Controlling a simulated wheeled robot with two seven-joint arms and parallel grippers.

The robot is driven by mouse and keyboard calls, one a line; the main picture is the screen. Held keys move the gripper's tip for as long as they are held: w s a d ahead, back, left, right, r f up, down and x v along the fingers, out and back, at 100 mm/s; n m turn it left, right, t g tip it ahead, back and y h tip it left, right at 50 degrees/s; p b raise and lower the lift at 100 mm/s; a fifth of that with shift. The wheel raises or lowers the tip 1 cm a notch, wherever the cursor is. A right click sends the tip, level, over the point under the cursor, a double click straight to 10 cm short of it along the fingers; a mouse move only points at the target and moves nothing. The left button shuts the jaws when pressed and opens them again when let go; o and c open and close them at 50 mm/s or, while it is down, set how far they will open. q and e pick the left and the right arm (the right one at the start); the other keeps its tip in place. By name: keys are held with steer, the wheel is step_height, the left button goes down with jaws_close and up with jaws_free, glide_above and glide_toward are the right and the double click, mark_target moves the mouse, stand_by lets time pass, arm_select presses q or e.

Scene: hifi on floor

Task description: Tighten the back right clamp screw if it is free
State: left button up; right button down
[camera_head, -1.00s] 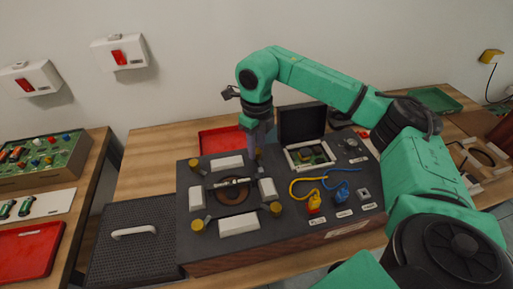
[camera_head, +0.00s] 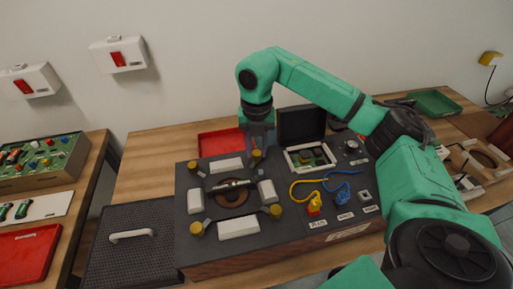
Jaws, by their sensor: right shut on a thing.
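The back right clamp screw (camera_head: 257,156) is a yellow knob at the back right corner of the square of white blocks on the dark fixture panel (camera_head: 305,235). My right gripper (camera_head: 258,149) points down over this knob and is shut on it; the fingertips are partly hidden. The other yellow clamp screws are at back left (camera_head: 193,166), front left (camera_head: 196,229) and front right (camera_head: 276,211). A round brown part with a grey bar (camera_head: 232,197) lies in the middle of the white blocks. My left gripper is not in view.
Blue and yellow cables (camera_head: 343,190) run across the panel's right half. A black perforated lid (camera_head: 125,255) with a white handle is at left. My right arm spans the right side.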

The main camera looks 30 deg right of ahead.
mark_target(257, 151)
steer(key=shift+w+r+m, duration=0.1)
steer(key=shift+r+m, duration=0.05)
steer(key=shift+m, duration=0.45)
steer(key=c, duration=0.6)
jaws_free()
steer(key=shift+r, duration=0.35)
step_height(257, 151, up, 6)
steer(key=shift+r, duration=0.1)
step_height(257, 151, up, 8)
steer(key=p, duration=0.2)
steer(key=shift+f, duration=0.2)
